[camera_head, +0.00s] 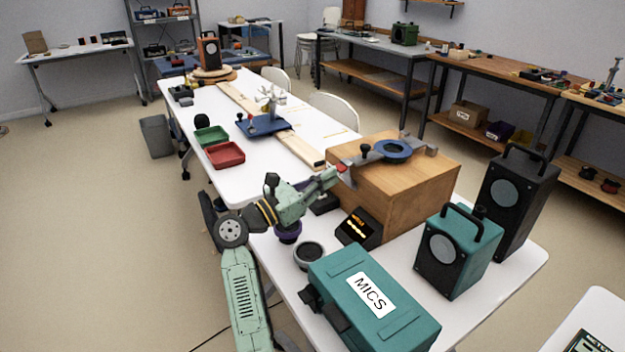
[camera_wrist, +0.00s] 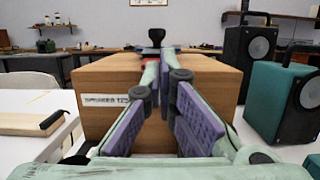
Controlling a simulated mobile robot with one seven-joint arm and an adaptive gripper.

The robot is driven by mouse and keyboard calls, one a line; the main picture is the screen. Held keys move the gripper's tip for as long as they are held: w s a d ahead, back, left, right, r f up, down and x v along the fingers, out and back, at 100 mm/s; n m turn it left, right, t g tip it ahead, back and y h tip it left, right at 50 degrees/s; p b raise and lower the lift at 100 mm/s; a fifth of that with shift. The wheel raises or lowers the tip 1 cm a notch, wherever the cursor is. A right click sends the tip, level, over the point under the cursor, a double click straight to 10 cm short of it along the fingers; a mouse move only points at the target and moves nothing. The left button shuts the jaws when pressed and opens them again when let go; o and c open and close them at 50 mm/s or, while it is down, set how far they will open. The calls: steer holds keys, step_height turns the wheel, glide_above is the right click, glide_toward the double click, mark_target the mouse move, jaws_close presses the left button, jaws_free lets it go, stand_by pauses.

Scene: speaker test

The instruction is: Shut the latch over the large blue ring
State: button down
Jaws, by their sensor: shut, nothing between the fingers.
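The large blue ring (camera_head: 392,150) lies flat on top of a wooden speaker box (camera_head: 400,190). A grey latch bar (camera_head: 351,162) with a black knob (camera_head: 365,148) is at the ring's left side; the ring's opening looks uncovered. In the wrist view the knob (camera_wrist: 156,36) stands above the box's top edge, beyond my fingers. My gripper (camera_head: 338,170) is shut and empty at the box's left top edge, close to the latch bar. In the wrist view my gripper (camera_wrist: 162,64) points at the box top. Whether it touches the bar I cannot tell.
A grey bracket (camera_head: 424,146) stands right of the ring. A teal speaker (camera_head: 458,250), a black speaker (camera_head: 515,195) and a teal MICS case (camera_head: 372,300) crowd the near table. A small black display (camera_head: 357,229) sits before the box. Red (camera_head: 224,154) and green trays lie further back.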

steer(key=shift+w+d, duration=0.1)
steer(key=shift+d, duration=0.05)
steer(key=shift+w+d+r+g+y+p, duration=0.2)
steer(key=shift+d+r+y, duration=0.1)
steer(key=shift+r, duration=0.1)
steer(key=shift+w+d+r+g+y+p, duration=0.1)
steer(key=shift+d+r+g+y+p, duration=0.1)
steer(key=shift+r+y, duration=0.15)
steer(key=shift+w+d+r, duration=0.1)
steer(key=shift+w+r, duration=0.05)
steer(key=shift+r, duration=0.05)
